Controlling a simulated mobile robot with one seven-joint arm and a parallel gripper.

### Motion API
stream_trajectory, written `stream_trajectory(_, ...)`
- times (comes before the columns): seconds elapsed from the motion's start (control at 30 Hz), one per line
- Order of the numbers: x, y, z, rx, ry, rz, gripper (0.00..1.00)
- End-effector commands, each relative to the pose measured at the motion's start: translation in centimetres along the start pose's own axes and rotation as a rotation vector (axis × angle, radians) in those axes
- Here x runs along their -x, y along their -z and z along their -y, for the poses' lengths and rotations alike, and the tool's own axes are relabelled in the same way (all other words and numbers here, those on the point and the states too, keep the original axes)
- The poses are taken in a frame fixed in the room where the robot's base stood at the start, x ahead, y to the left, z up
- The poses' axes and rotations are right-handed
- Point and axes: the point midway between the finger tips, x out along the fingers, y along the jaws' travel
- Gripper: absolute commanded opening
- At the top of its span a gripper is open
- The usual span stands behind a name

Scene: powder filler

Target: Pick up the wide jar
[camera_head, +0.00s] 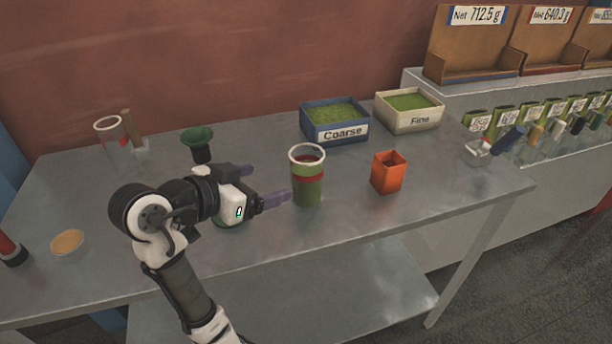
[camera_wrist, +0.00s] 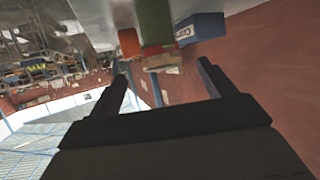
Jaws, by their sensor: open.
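The wide jar appears to be the round container (camera_head: 308,188) with a white rim, green sides and a red band. It stands upright near the middle of the metal table. My gripper (camera_head: 267,185) is open and empty, held level just left of the jar, its purple fingers pointing toward it. The nearer fingertip looks very close to the jar's left side; I cannot tell whether it touches. In the wrist view the green jar (camera_wrist: 156,22) shows ahead of my open fingers (camera_wrist: 163,72), between their lines and beyond the tips.
An orange square container (camera_head: 389,174) stands right of the jar. The blue Coarse box (camera_head: 335,132) and white Fine box (camera_head: 410,122) are behind. A dark green funnel (camera_head: 199,141) and a clear glass container (camera_head: 108,126) stand at the back left. The table's front right is clear.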

Motion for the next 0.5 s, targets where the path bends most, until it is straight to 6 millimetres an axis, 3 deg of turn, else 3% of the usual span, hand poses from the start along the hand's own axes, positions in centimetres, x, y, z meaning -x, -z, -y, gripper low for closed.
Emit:
stream_trajectory(0.3,-5.7,-0.1,-0.2,0.002,-0.010,0.007,0.82)
stream_trajectory(0.5,-8.1,-0.1,-0.1,0.002,-0.006,0.005,0.82)
